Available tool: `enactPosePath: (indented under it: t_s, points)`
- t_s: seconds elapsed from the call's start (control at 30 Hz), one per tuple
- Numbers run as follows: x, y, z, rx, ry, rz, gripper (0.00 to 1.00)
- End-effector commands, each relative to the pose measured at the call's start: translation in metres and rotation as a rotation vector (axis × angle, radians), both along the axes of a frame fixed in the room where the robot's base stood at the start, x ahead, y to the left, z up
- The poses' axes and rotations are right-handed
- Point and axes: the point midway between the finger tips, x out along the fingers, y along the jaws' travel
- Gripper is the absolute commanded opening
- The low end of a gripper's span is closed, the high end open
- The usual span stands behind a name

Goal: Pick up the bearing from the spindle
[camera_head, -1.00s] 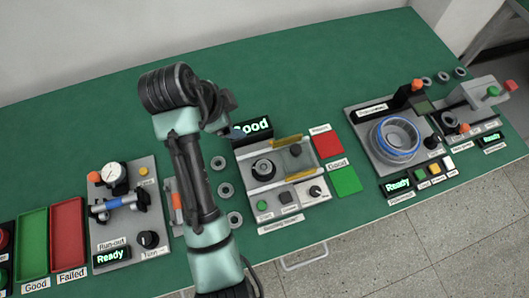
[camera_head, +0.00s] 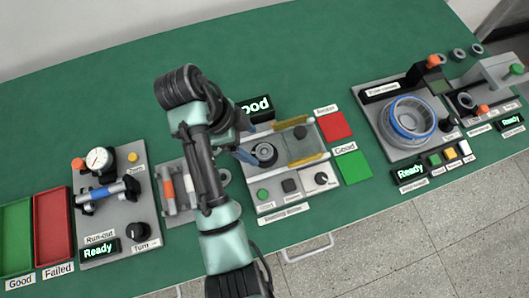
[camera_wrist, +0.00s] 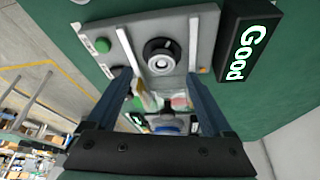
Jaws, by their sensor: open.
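The dark ring-shaped bearing (camera_head: 264,154) sits on the spindle of the grey bearing tester, right of my arm. It also shows in the wrist view (camera_wrist: 163,55), around a pale spindle centre, just beyond the fingertips. My gripper (camera_head: 248,142) is at the tester's left side, close to the bearing and apparently above it. In the wrist view my gripper (camera_wrist: 160,78) is open, with its two blue fingers spread and nothing between their tips. My wrist hides part of the tester's left edge in the head view.
The "Good" display (camera_head: 256,107) stands behind the tester. Red (camera_head: 334,126) and green (camera_head: 353,169) pads lie to its right. A run-out station (camera_head: 112,205) is at left, and a station with a large blue-ringed hub (camera_head: 408,120) at right. Open green table lies behind.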

Motion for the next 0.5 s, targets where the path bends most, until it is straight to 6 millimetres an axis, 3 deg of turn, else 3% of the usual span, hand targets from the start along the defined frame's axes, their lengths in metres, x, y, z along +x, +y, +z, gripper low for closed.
enactPosePath:
  t_s: [0.5]
  points:
    - [0.004, -0.023, -0.047, 0.001, 0.000, 0.001, 0.85]
